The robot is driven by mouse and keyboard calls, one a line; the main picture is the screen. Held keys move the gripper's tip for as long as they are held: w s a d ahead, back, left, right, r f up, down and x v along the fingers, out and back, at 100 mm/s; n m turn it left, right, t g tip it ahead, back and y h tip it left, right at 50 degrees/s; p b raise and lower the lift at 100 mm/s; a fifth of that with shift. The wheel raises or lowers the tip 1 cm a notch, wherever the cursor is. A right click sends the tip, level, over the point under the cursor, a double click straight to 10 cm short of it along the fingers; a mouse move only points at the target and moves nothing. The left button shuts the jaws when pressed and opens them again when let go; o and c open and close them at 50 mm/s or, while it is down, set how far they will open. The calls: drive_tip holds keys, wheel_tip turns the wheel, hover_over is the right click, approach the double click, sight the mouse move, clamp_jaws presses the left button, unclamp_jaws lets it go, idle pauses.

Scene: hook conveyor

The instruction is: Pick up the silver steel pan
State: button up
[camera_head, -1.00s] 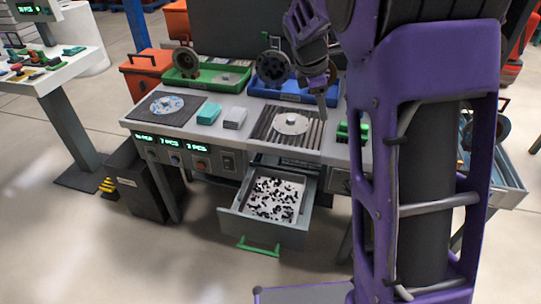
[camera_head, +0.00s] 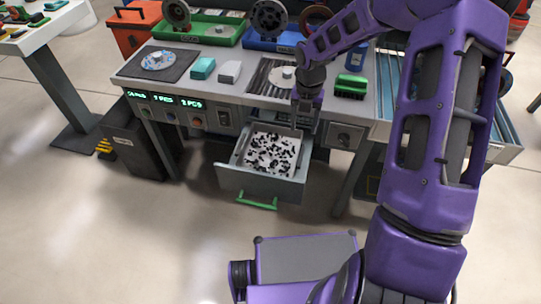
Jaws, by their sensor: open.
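A pale silvery shallow pan (camera_head: 247,160) with many small black pieces in it sits in the pulled-out grey drawer (camera_head: 258,182) under the workbench. A round silver disc (camera_head: 279,77) lies on a dark grooved mat on the bench top, partly hidden by my arm. I cannot tell for certain which of these is the steel pan; no other clear pan shows. My gripper (camera_head: 296,123) points down at the bench's front edge, over the back right of the drawer. It is open and small in view, with nothing seen between its fingers.
The bench (camera_head: 236,89) holds a green tray (camera_head: 215,42), a blue tray, teal and white blocks, a green brush-like block (camera_head: 350,86) and a disc on a dark mat (camera_head: 150,72). The drawer's green handle (camera_head: 257,204) sticks out over clear floor. A dark bin stands left.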

sight(300, 155)
wheel_tip(300, 155, down, 13)
drive_tip(key=shift+w+d+b, duration=0.1)
drive_tip(key=shift+w+b, duration=0.05)
drive_tip(key=shift+b, duration=0.95)
clamp_jaws()
drive_tip(key=shift+r, duration=0.1)
idle(0.7)
